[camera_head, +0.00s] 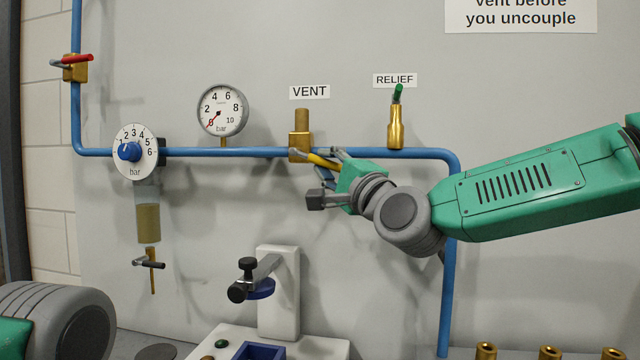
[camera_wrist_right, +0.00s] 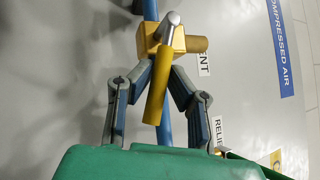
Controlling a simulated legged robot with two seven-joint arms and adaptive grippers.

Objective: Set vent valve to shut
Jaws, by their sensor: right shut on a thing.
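The brass vent valve (camera_head: 300,140) sits on the blue pipe under the VENT label. Its yellow lever (camera_head: 321,161) points right and slightly down from the valve, at a small angle to the pipe. My right gripper (camera_head: 326,168) is at this lever, shut on it, and covers its outer end. In the right wrist view the lever (camera_wrist_right: 157,88) lies between the two grey fingers, with the valve body (camera_wrist_right: 165,40) beyond the fingertips. The finger contact is not clear in that view. My left gripper is out of view.
A relief valve (camera_head: 396,125) with a green top stands right of the vent valve. A gauge (camera_head: 222,110) reads near zero. A regulator with a blue knob (camera_head: 129,151) and a red-handled valve (camera_head: 75,67) are at left. A bench fixture (camera_head: 278,290) stands below.

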